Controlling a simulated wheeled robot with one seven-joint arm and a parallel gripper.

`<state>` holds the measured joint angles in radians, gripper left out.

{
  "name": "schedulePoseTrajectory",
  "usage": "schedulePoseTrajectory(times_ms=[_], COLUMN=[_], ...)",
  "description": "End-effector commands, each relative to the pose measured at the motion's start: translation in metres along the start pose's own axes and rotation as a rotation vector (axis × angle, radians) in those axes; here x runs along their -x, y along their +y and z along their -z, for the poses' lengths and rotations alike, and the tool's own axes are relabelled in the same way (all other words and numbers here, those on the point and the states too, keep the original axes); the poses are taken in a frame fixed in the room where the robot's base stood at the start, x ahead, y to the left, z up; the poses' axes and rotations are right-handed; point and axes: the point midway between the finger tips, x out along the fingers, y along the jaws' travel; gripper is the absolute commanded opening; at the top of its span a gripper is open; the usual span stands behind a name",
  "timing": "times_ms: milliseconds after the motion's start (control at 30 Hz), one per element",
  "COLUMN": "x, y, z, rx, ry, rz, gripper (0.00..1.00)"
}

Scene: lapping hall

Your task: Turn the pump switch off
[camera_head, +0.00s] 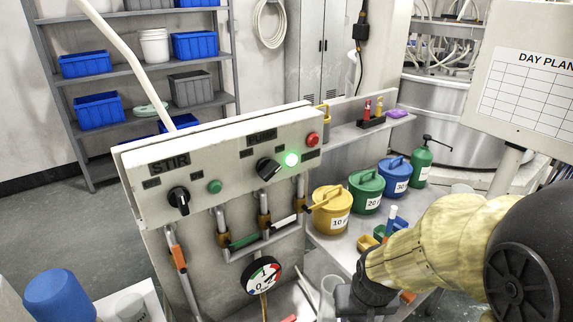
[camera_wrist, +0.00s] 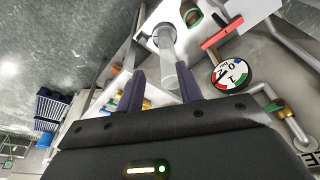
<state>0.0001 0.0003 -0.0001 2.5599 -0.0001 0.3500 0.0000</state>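A pale control panel (camera_head: 225,178) stands left of my arm in the head view. Its right half carries a black rotary switch (camera_head: 268,169) under a dark label that I cannot read clearly, which seems to be the pump switch. Its pointer is tilted. A green lamp (camera_head: 291,160) beside it is lit. My gripper (camera_head: 362,300) is low and to the right of the panel, apart from the switch. In the wrist view my gripper (camera_wrist: 161,72) has its two fingers spread, with a clear tube beyond them. The switch is not recognizable in the wrist view.
A second black knob (camera_head: 179,200) sits under the STIR label, with a dull green button (camera_head: 215,186) beside it. A red button (camera_head: 312,139) is at the panel's right end. Pipes and a gauge (camera_head: 261,277) are below. Lidded pots, such as the yellow one (camera_head: 331,211), stand right.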

Motion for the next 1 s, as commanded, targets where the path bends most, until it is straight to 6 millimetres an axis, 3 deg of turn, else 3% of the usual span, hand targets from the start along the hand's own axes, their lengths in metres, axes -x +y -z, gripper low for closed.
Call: schedulePoseTrajectory(times_ms=[267, 467, 567, 733, 1000], x=[0.000, -0.001, -0.002, 0.007, 0.053], y=[0.000, 0.002, 0.009, 0.013, -0.014], z=[0.000, 0.008, 0.026, 0.077, 0.150], rx=[0.000, 0.017, 0.057, 0.199, 0.486], ry=[0.000, 0.038, 0.126, 0.387, 0.862], rz=[0.000, -0.007, -0.025, -0.057, -0.035], gripper=[0.36, 0.72, 0.73, 0.73, 0.73])
